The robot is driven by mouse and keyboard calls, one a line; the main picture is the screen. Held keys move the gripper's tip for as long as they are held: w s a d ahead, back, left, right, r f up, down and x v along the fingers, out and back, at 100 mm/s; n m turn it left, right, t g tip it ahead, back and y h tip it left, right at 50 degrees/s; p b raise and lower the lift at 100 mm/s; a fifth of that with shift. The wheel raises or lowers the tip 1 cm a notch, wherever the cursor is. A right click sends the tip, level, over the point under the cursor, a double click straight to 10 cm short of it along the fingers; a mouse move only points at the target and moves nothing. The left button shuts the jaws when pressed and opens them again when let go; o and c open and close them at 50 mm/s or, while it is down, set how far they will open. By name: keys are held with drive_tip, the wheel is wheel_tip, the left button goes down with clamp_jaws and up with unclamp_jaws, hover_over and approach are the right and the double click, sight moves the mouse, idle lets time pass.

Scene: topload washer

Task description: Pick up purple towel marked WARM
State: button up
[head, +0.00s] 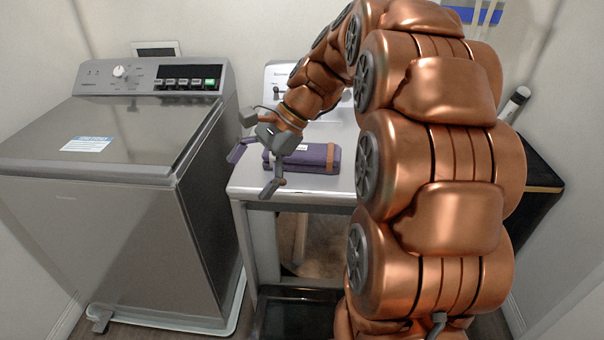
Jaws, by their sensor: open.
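The gripper's body and wrist overlap the towel's left end in the picture, so part of that end is hidden.
My copper arm hides much of the right side. A dark box-like object (545,185) stands at the far right.

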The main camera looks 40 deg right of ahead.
drive_tip(key=w+d+f+m+t+y+b, duration=0.1)
drive_tip(key=w+d+f+m+t+b, duration=0.2)
drive_tip(key=d, duration=0.4)
drive_tip(key=m+t+y+b, duration=0.1)
drive_tip(key=m+t+b, duration=0.3)
drive_tip(key=m+b, duration=0.45)
approach(308, 148)
drive_tip(key=shift+w+a+f+n, duration=0.25)
drive_tip(key=shift+w+a+n, duration=0.2)
drive_tip(key=shift+w+a, duration=0.35)
drive_tip(key=shift+x, duration=1.05)
drive_tip(key=x, duration=0.2)
drive_tip(key=b+x, duration=0.1)
drive_tip(key=x, duration=0.1)
drive_tip(key=shift+s+f, duration=0.15)
drive_tip(key=shift+f, duration=0.2)
drive_tip(key=shift+w+a+f+b, duration=0.15)
drive_tip(key=shift+w+a+b, duration=0.15)
drive_tip(key=shift+w+a, duration=0.15)
